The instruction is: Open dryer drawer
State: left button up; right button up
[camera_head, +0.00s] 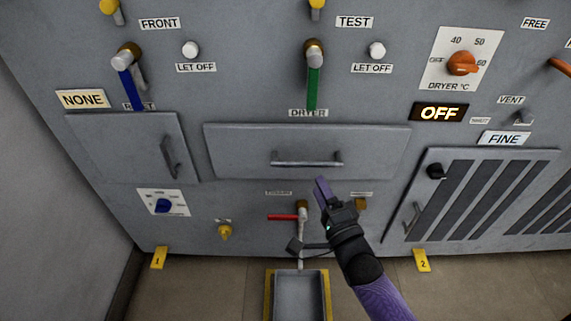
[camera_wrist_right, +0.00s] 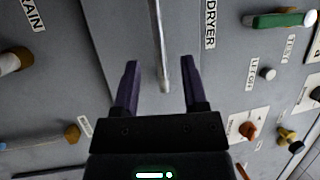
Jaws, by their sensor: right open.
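The dryer drawer (camera_head: 240,140) is a wide grey front under the DRYER label (camera_head: 308,113) in the head view, and it looks shut. Its horizontal bar handle (camera_head: 306,162) is at the middle of the front. My right gripper (camera_head: 321,182) appears just below the handle, at its right half. In the right wrist view my gripper (camera_wrist_right: 160,75) is open and empty. The handle (camera_wrist_right: 157,35) shows there as an upright bar, its lower end seen between the fingers; I cannot tell how far beyond them it lies. My left gripper is not in view.
A green-handled lever (camera_head: 313,85) hangs above the drawer. A red-handled valve (camera_head: 282,217) and a grey tray (camera_head: 298,295) are below. A smaller door (camera_head: 135,150) is at left and a slatted door (camera_head: 480,195) at right. The OFF display (camera_head: 440,112) is lit.

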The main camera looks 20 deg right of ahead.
aim_at(307, 165)
jog(key=w+b, duration=0.1)
jog(key=w, duration=0.1)
jog(key=w+b, duration=0.1)
jog(key=w, duration=0.1)
jog(key=w+r+b, duration=0.1)
jog(key=w, duration=0.2)
jog(key=shift+d, duration=0.25)
jog(key=shift+r, duration=0.1)
jog(key=c, duration=0.4)
grip_shut()
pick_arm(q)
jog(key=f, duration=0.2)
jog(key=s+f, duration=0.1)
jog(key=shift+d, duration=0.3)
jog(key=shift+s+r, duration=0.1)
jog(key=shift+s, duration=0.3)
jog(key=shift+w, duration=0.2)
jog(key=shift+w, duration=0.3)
